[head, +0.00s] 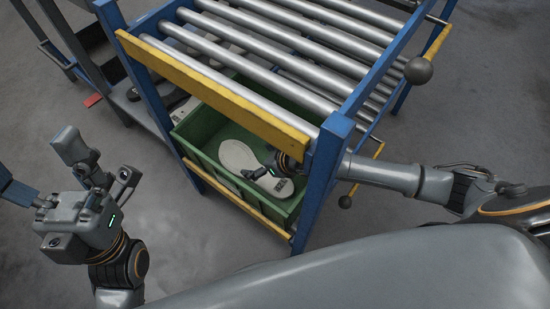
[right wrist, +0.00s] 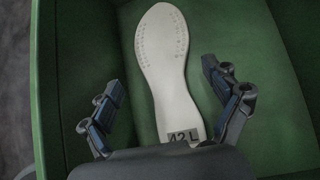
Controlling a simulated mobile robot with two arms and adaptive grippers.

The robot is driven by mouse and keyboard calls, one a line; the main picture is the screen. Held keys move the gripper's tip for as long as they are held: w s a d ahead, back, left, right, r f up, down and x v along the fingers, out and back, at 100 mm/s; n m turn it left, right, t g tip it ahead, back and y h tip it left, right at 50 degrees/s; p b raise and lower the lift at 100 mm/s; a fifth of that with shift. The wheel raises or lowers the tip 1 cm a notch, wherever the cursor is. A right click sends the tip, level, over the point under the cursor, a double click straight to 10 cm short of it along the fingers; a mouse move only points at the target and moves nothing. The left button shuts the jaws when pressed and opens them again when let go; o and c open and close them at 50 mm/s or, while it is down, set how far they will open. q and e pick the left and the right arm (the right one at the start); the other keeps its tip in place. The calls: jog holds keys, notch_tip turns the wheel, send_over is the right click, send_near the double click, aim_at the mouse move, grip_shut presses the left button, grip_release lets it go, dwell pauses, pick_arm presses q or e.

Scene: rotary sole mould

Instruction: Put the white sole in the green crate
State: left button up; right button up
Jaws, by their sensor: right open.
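The white sole (head: 238,155) lies inside the green crate (head: 205,155), flat on its floor as far as I can see. In the right wrist view the sole (right wrist: 162,60) carries a "42 L" label at its near end, which my gripper partly hides. My right gripper (head: 262,172) reaches into the crate over the label end. In the right wrist view its open fingers (right wrist: 160,82) stand on either side of the sole, apart from it. My left gripper (head: 97,170) is raised at the left, away from the crate; its opening is unclear.
A blue frame (head: 325,175) with steel rollers (head: 265,45) and yellow rails (head: 220,92) stands over the crate and covers its far part. Several pale and dark items lie on a grey shelf behind the crate. The floor (head: 190,240) in front is clear.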

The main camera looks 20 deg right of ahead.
pick_arm(q)
jog(key=w+d+f+g+y+p, duration=0.1)
jog(key=w+f+g+y+p, duration=0.2)
jog(key=w+f+g, duration=0.8)
jog(key=shift+w+d+f+g+y+p, duration=0.35)
jog(key=shift+w+f+p, duration=0.3)
jog(key=shift+w, duration=0.55)
pick_arm(e)
jog(key=v, duration=1.1)
jog(key=shift+s, duration=0.2)
jog(key=shift+r, duration=0.1)
